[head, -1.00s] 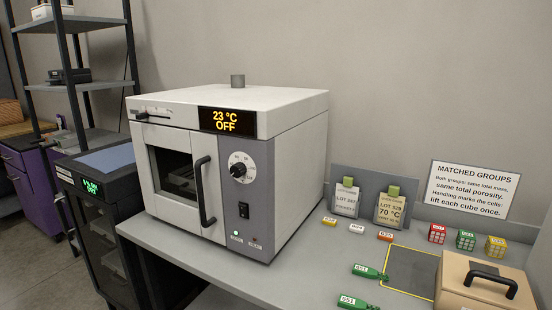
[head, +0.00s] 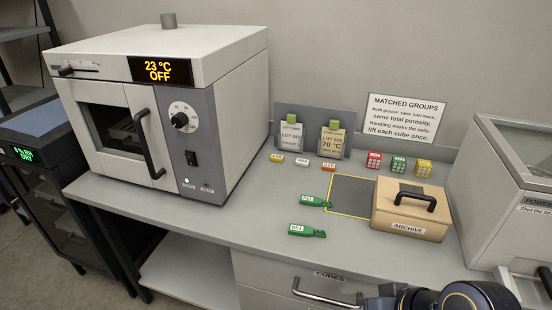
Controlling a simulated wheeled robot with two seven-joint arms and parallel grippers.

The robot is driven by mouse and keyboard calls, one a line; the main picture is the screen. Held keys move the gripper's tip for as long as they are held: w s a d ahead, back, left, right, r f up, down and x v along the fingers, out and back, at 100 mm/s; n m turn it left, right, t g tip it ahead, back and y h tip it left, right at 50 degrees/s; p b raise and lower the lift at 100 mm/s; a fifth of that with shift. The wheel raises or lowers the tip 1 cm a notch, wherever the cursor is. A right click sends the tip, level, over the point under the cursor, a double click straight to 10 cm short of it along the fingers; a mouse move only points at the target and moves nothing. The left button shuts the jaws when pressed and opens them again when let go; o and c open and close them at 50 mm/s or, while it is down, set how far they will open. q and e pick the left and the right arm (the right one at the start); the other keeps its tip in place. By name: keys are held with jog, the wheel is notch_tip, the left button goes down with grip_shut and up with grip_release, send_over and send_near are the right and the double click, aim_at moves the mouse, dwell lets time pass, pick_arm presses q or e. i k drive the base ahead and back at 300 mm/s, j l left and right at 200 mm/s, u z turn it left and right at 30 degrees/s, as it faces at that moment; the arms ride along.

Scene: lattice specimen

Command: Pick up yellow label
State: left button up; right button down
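Neither of my grippers shows. A dark, rounded part at the bottom right looks like my own right arm, well away from the yellow label.
The oven (head: 215,140) stands close left of the labels. Two green tags (head: 307,230) lie nearer the front, beside a yellow-edged dark mat (head: 350,196). A tan archive box (head: 411,218) and coloured cubes (head: 398,166) are to the right. The bench front is mostly clear.

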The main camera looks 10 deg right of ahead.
aim_at(277, 158)
jog(key=z, duration=1.5)
jog(key=i+j, duration=0.1)
jog(key=j, duration=0.4)
jog(key=i+j, duration=0.35)
jog(key=i+u, duration=0.05)
